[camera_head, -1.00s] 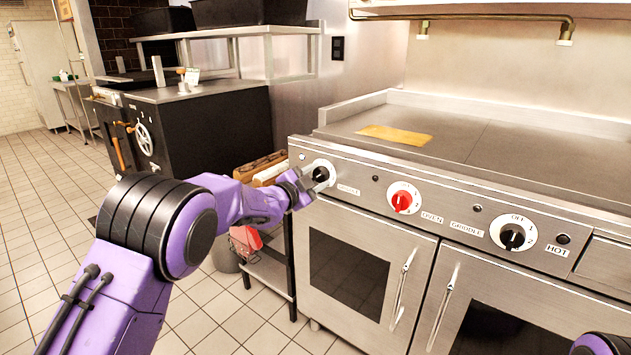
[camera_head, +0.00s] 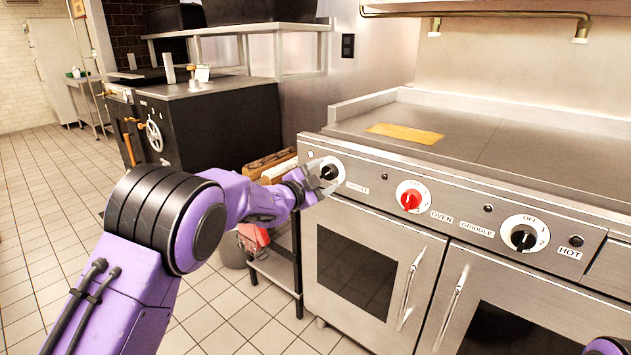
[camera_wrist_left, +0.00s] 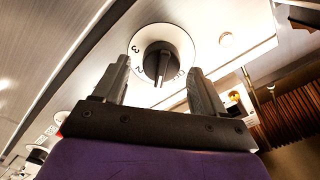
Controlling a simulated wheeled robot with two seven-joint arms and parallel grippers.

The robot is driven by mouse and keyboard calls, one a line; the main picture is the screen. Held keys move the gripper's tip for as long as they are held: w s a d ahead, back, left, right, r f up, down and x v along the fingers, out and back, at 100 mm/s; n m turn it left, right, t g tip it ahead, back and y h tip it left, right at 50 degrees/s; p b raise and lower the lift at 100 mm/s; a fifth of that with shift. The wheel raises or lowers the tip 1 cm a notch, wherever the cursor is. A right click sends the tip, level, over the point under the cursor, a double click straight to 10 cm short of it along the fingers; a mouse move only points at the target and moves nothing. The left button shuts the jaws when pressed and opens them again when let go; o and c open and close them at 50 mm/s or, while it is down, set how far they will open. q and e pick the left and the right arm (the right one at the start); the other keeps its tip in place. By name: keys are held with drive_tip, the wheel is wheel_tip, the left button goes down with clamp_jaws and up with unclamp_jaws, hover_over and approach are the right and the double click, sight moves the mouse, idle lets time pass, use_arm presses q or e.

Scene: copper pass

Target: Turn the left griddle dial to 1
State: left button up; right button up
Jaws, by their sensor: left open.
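The left griddle dial (camera_head: 329,172) is a black knob on a white round plate at the left end of the stove's front panel. In the left wrist view the dial (camera_wrist_left: 160,62) shows between and just beyond my fingers, with a 3 and a 2 readable on its plate. My left gripper (camera_head: 318,182) is open at the dial, one finger on each side in the wrist view (camera_wrist_left: 158,85). I cannot tell whether the fingers touch the knob. A purple part of my right arm shows at the bottom right corner; its gripper is out of view.
A red oven dial (camera_head: 411,198) and another black griddle dial (camera_head: 524,236) sit further right on the panel. A yellow patch (camera_head: 404,134) lies on the griddle top. Oven doors with upright handles (camera_head: 410,287) are below. A low shelf (camera_head: 277,272) stands left of the stove.

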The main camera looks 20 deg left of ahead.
use_arm(q)
drive_tip(key=v, duration=0.9)
drive_tip(key=shift+s, duration=0.35)
drive_tip(key=shift+a+r, duration=0.1)
drive_tip(key=s+a+f+n+g+y, duration=0.1)
drive_tip(key=s+a+f+n+y, duration=0.15)
drive_tip(key=s+f+n, duration=0.5)
drive_tip(key=s+a+f+n+g+y, duration=0.1)
drive_tip(key=s+f+n+g+y, duration=0.2)
drive_tip(key=f, duration=0.7)
drive_tip(key=s+a+f+n+y, duration=0.2)
drive_tip(key=s+f+n+y, duration=0.1)
drive_tip(key=f+n, duration=0.4)
drive_tip(key=s+f+n+g, duration=0.2)
drive_tip(key=s+f+g, duration=0.2)
drive_tip(key=s+f, duration=0.7)
drive_tip(key=s+f+n+g+y, duration=0.1)
drive_tip(key=s+f+g, duration=0.25)
drive_tip(key=s, duration=0.75)
drive_tip(key=s+f+g, duration=0.3)
drive_tip(key=s+f, duration=0.1)
drive_tip(key=s, duration=0.7)
wheel_tip(320, 180, up, 18)
drive_tip(key=w+p, duration=0.1)
drive_tip(key=p, duration=1.8)
drive_tip(key=shift+d+t, duration=0.35)
drive_tip(key=shift+d, duration=0.1)
